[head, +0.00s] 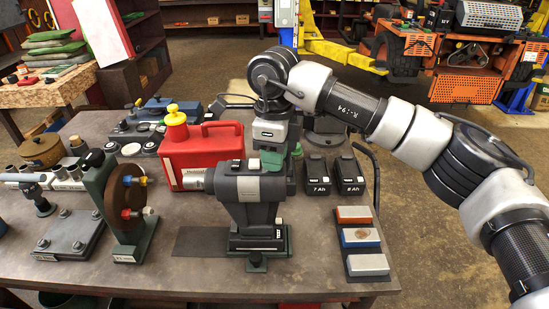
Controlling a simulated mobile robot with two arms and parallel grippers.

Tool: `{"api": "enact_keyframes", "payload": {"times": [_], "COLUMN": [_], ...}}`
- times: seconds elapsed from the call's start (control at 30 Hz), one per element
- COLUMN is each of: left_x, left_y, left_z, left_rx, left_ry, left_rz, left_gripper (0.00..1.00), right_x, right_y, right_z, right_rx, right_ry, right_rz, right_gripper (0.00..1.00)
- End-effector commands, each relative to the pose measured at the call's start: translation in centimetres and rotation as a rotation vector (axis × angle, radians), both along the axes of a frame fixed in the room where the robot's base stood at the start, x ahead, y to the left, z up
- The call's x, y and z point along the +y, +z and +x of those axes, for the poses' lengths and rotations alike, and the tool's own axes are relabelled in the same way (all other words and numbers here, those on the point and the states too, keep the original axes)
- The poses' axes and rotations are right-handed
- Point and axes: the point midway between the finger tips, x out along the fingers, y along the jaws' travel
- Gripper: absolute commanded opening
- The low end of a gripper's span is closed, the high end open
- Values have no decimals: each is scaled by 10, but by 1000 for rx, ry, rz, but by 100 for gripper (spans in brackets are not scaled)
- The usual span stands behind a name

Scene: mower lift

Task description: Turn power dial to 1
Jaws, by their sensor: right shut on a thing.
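My right arm comes in from the right and reaches over the workbench (210,282). My right gripper (271,150) points down just behind the grey bench vise (250,190). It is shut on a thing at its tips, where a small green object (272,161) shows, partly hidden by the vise. I cannot make out a power dial with a readable 1 in this view. My left gripper is not in view.
A red fuel can (203,156) stands left of the vise. Two dark batteries (346,175) and a rack of sharpening stones (359,236) are to its right. A bench grinder (125,195) stands at left. An orange mower (467,55) is at back right.

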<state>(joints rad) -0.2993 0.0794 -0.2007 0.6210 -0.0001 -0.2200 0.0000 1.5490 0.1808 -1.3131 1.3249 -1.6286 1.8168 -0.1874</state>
Motion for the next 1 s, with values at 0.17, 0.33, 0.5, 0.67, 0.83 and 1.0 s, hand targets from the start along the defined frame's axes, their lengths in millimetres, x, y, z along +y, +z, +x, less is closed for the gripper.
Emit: {"api": "enact_keyframes", "payload": {"times": [0.17, 0.33, 0.5, 0.67, 0.83, 1.0], "left_x": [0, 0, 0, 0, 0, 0], "left_y": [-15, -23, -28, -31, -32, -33], "left_z": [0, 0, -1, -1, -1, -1], "left_rx": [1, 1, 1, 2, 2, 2], "left_ry": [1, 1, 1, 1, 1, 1], "left_rz": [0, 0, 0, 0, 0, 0], "left_gripper": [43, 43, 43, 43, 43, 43], "right_x": [0, 0, 0, 0, 0, 0], "right_y": [-2, -1, 0, 0, 1, 1], "right_z": [0, 0, 0, 0, 0, 0], "right_rx": [-4, -3, -2, -2, -2, -2], "right_ry": [146, 294, 428, 529, 603, 643], "right_rz": [1, 0, 0, 1, 1, 1], "right_gripper": [1, 1, 1, 1, 1, 1]}}
